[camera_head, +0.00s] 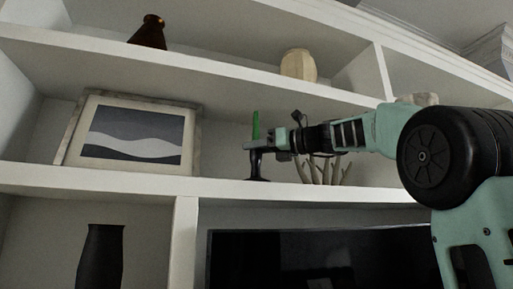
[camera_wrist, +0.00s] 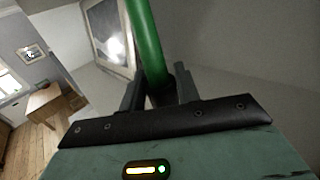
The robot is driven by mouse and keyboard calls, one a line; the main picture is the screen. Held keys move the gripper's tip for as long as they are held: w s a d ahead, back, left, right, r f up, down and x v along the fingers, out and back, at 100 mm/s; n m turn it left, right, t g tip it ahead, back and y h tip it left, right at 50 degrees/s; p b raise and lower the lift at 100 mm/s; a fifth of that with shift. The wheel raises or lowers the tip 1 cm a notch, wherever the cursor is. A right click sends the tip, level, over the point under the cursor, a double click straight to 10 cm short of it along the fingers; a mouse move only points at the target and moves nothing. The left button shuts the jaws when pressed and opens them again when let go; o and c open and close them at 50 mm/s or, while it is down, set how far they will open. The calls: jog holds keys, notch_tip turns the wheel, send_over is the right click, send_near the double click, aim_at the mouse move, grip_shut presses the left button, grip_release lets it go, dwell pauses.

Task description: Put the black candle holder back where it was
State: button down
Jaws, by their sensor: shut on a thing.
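The black candle holder (camera_head: 256,166) with a green candle (camera_head: 255,127) in it is upright at the middle shelf (camera_head: 225,188), right of the framed picture. Its base is at the shelf surface; I cannot tell whether it touches. My gripper (camera_head: 254,145) reaches in from the right and is shut on the holder just below the candle. In the wrist view the green candle (camera_wrist: 145,40) rises between my fingers (camera_wrist: 158,90), with the dark top of the holder (camera_wrist: 163,97) at its foot. The fingers hide part of the holder.
A framed picture (camera_head: 135,133) leans on the shelf to the left. A branching coral-like ornament (camera_head: 322,172) stands close on the right, behind my arm. A brown vase (camera_head: 149,32) and a pale round vase (camera_head: 298,65) stand on the shelf above. A dark screen (camera_head: 320,258) is below.

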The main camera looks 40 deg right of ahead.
jog(key=shift+f, duration=0.15)
jog(key=c, duration=1)
grip_release()
jog(key=shift+r, duration=0.2)
jog(key=shift+s+d+f+b, duration=0.1)
jog(key=shift+s+f+b, duration=0.05)
jog(key=shift+s+b, duration=0.15)
jog(key=b+v, duration=0.4)
jog(key=v, duration=0.7)
jog(key=shift+s+d+b, duration=0.1)
jog(key=shift+s+b, duration=0.05)
jog(key=shift+b, duration=0.15)
